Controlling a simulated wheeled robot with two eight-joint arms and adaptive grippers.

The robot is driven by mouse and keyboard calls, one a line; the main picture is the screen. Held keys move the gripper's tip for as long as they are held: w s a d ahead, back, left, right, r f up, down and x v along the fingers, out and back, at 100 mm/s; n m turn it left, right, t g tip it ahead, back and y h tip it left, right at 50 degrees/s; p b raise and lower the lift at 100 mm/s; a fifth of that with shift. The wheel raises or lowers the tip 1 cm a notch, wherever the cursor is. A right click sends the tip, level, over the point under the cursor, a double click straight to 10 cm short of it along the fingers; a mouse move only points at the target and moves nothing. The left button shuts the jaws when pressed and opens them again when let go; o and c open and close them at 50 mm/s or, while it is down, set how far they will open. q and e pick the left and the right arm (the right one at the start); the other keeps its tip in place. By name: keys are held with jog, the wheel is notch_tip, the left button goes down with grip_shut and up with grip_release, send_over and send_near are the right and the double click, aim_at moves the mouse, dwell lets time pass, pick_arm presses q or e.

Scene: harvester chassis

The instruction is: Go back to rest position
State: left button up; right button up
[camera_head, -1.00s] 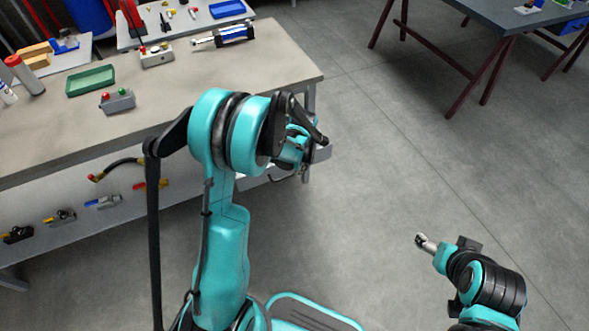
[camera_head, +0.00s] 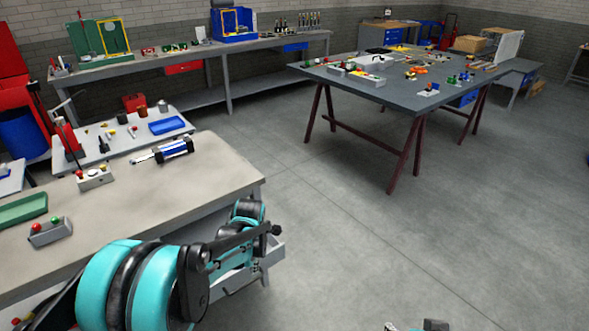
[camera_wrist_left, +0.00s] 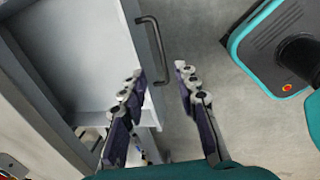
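My left arm reaches in from the lower left in the head view, ending beside the front right corner of the near workbench (camera_head: 215,165). The left gripper (camera_wrist_left: 159,72) is open in the left wrist view, its two fingers apart with nothing between their tips. A dark bar handle (camera_wrist_left: 155,48) on a pulled-out grey drawer (camera_wrist_left: 88,45) lies just beyond the fingertips. I cannot tell whether a finger touches it. The drawer also shows below the bench corner in the head view (camera_head: 268,262). Only a small tip of the right gripper (camera_head: 391,327) shows at the bottom edge; its state is unclear.
The near bench holds a green tray (camera_head: 22,210), a button box (camera_head: 50,232) and a silver-black cylinder (camera_head: 165,152). A dark table (camera_head: 345,84) on red-brown trestles stands at the back right. The floor (camera_head: 430,240) between is clear. My teal base shows beside the drawer.

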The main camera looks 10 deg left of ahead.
pick_arm(q)
jog(key=s+d+r+m+t, duration=0.2)
jog(key=s+m, duration=0.4)
jog(key=m, duration=0.3)
jog(key=s+d+r+m+t+h, duration=0.1)
jog(key=s+d+r+m+t, duration=0.1)
jog(key=s+r+m, duration=0.3)
jog(key=s+d+r+m+t, duration=0.1)
jog(key=s+d+r+m, duration=0.2)
jog(key=s+m, duration=0.4)
jog(key=shift+s+d+r+m+t+h, duration=0.35)
jog(key=shift+r+m, duration=0.25)
jog(key=shift+m, duration=2.8)
jog(key=shift+a, duration=0.1)
